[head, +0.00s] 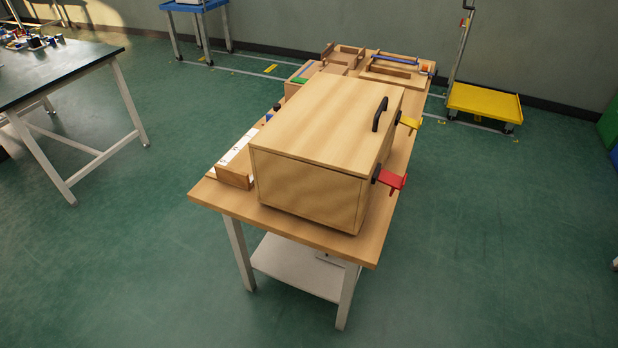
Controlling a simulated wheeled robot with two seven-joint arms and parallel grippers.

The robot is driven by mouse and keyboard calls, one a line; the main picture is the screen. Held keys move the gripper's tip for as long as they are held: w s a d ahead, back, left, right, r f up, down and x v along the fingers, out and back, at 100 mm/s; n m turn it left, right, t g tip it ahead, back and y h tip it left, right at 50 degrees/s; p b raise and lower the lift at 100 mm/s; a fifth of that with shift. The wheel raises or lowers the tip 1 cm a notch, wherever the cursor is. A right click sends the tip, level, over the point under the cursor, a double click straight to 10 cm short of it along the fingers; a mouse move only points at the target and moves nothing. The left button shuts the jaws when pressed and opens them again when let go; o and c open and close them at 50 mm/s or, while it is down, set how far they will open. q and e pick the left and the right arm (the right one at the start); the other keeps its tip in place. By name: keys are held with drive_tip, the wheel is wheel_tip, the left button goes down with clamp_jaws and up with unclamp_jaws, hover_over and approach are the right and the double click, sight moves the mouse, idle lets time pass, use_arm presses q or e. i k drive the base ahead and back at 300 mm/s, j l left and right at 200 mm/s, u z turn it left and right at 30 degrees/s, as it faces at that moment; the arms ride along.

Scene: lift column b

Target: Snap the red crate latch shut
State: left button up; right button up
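A closed wooden crate (310,185) stands on a wooden table, its lid (325,115) down and a black handle (380,114) near the lid's right edge. The red latch (393,179) is on the crate's right side, near the front corner. It sticks out sideways from a black mount, away from the crate wall. A yellow latch (410,122) sticks out in a similar way farther back on the same side. Neither of my grippers shows in the head view.
The crate's table (290,222) also holds wooden trays (395,70) at the back and a white-topped block (236,172) left of the crate. A dark-topped workbench (60,68) is at left, a yellow cart (484,101) at back right. Green floor is clear right and in front.

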sight(393, 180)
drive_tip(key=i+l+u, duration=0.15)
drive_tip(key=l+u, duration=0.3)
drive_tip(key=i+l+u, duration=0.1)
drive_tip(key=l+u, duration=0.15)
drive_tip(key=u, duration=0.2)
drive_tip(key=l+u, duration=0.9)
drive_tip(key=k+l+u, duration=0.15)
drive_tip(key=u, duration=0.3)
drive_tip(key=l, duration=0.1)
